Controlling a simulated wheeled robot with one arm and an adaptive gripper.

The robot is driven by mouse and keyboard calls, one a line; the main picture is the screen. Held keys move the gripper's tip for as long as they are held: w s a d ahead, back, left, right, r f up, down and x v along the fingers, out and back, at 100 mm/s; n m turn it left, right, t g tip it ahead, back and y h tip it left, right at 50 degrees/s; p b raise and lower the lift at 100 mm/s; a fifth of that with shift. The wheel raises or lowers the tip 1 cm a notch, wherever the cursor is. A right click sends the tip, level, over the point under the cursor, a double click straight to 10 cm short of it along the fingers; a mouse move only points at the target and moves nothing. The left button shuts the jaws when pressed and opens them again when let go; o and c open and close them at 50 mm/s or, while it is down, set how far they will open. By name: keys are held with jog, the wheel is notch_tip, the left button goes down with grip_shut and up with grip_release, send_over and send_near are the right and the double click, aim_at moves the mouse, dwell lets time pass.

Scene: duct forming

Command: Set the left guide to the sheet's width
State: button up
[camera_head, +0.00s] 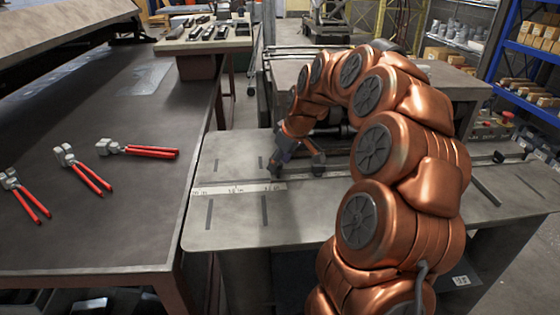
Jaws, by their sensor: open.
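A grey metal work table (225,228) stands in the middle, with a white measuring scale (238,189) and dark slots in its top. My arm reaches over it from the lower right. My gripper (297,163) is open just above the table, near the right end of the scale. Its two dark fingers are spread, and nothing shows held between them. I cannot make out the left guide apart from the dark fingers. A small black block (499,157) sits on the table's rail at the right. My arm hides much of the table's middle, and no sheet is clearly visible on it.
A darker bench (60,230) at the left holds several red-handled pliers (138,150). A bench with tools (205,45) stands behind. Blue shelving (525,50) stands at the far right. The work table's front left is clear.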

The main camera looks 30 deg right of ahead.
jog(key=v, duration=1.2)
jog(key=shift+a, duration=0.1)
dwell(0.4)
